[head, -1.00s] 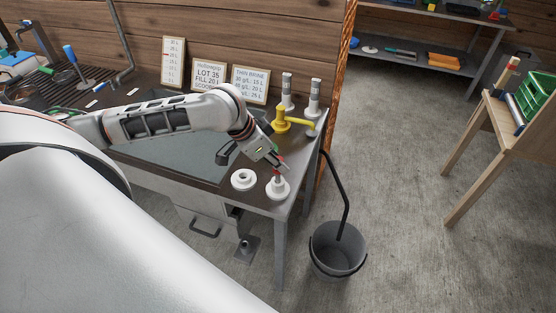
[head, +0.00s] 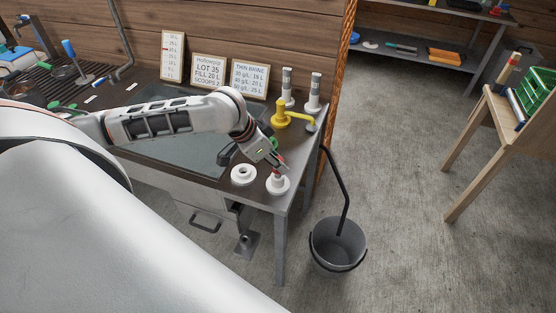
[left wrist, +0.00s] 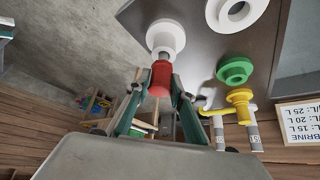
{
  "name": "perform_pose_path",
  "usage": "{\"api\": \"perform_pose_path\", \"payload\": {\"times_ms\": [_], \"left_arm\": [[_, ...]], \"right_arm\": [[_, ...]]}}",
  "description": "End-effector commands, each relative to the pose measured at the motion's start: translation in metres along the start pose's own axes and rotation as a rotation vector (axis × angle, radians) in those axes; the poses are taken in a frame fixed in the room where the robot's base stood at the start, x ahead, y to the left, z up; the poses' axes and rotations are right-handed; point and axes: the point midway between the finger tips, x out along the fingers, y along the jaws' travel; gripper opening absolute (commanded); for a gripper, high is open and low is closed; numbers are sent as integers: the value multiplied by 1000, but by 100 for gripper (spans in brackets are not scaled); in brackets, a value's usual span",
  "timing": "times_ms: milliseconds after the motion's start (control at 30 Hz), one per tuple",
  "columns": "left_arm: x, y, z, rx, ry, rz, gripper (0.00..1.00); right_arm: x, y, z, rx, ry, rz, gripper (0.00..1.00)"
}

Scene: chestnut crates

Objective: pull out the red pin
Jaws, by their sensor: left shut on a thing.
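The red pin (left wrist: 160,80) stands in a white round base (left wrist: 165,37) at the front right corner of the bench. In the head view the white base (head: 278,186) shows clearly, and the pin is mostly covered by the fingers. My left gripper (head: 279,168) is above the base, shut on the pin's upper part. In the left wrist view my two fingers (left wrist: 159,97) lie on either side of the red pin. The pin's lower end meets the white base; how deep it sits is hidden. My right gripper is in neither view.
A white ring (head: 243,175) lies left of the base. A green ring (left wrist: 235,70) and a yellow pump-like fitting (head: 281,115) are behind. Two white-and-grey bottles (head: 314,95) stand at the back. A grey bucket (head: 338,247) is on the floor beside the bench.

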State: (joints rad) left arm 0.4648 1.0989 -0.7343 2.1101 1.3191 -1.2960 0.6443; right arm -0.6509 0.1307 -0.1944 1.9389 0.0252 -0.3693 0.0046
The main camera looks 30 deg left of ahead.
Motion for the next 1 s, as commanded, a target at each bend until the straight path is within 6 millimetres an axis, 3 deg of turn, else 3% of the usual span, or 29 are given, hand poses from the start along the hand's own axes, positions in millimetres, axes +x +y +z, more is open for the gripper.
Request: {"api": "perform_pose_path", "payload": {"times_ms": [1000], "left_arm": [[20,0,11,0,0,1,0]], "right_arm": [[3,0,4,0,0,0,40]]}}
